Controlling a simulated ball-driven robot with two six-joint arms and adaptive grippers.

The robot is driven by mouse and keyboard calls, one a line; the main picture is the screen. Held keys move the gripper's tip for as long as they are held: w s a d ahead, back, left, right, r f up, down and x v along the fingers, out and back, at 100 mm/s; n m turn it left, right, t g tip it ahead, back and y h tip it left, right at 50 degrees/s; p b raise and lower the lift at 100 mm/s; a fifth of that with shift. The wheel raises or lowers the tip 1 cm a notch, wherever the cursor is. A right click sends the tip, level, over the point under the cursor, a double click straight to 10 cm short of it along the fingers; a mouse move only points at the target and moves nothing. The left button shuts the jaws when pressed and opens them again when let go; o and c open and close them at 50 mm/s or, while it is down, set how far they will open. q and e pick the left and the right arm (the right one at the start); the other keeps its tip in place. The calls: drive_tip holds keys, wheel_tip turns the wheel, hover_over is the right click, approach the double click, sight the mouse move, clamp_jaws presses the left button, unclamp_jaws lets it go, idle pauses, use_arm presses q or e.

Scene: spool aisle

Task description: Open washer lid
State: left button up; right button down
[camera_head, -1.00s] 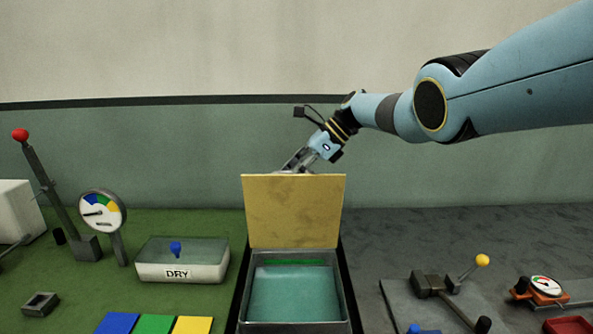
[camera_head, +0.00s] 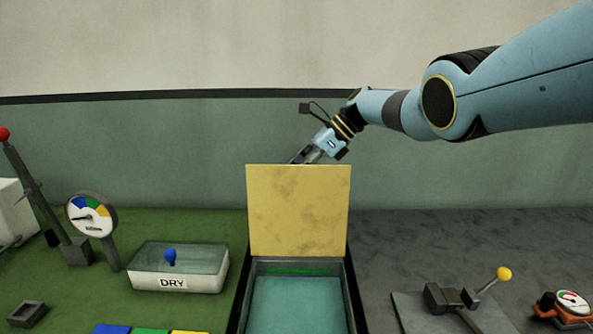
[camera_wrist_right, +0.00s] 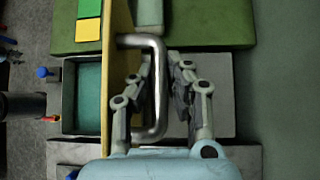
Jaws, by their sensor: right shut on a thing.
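The washer lid (camera_head: 298,210) is a flat yellow panel standing about upright at the back edge of the washer tub (camera_head: 349,300), which is open with teal inside. In the right wrist view the lid (camera_wrist_right: 118,75) shows nearly edge-on, with a silver bar handle (camera_wrist_right: 160,85) on its far face. My right gripper (camera_wrist_right: 158,85) has its fingers on both sides of the handle bar and is shut on it. In the head view the right gripper (camera_head: 303,156) reaches behind the lid's top edge, which hides the fingertips and handle. My left gripper is not in view.
A clear-topped DRY box (camera_head: 180,268) with a blue knob, a dial gauge (camera_head: 92,217) and a red-knobbed lever (camera_head: 35,190) stand left. A yellow-knobbed lever (camera_head: 490,285) and an orange gauge (camera_head: 568,308) stand right. Colour tiles (camera_head: 150,330) lie in front.

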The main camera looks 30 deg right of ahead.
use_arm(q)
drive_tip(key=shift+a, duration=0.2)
use_arm(e)
drive_tip(key=shift+r, duration=0.1)
drive_tip(key=c, duration=1.6)
unclamp_jaws()
drive_tip(key=shift+o, duration=0.2)
drive_tip(key=shift+d, duration=0.1)
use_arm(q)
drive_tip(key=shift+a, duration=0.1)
use_arm(e)
drive_tip(key=v, duration=1.2)
drive_tip(key=shift+s, duration=0.1)
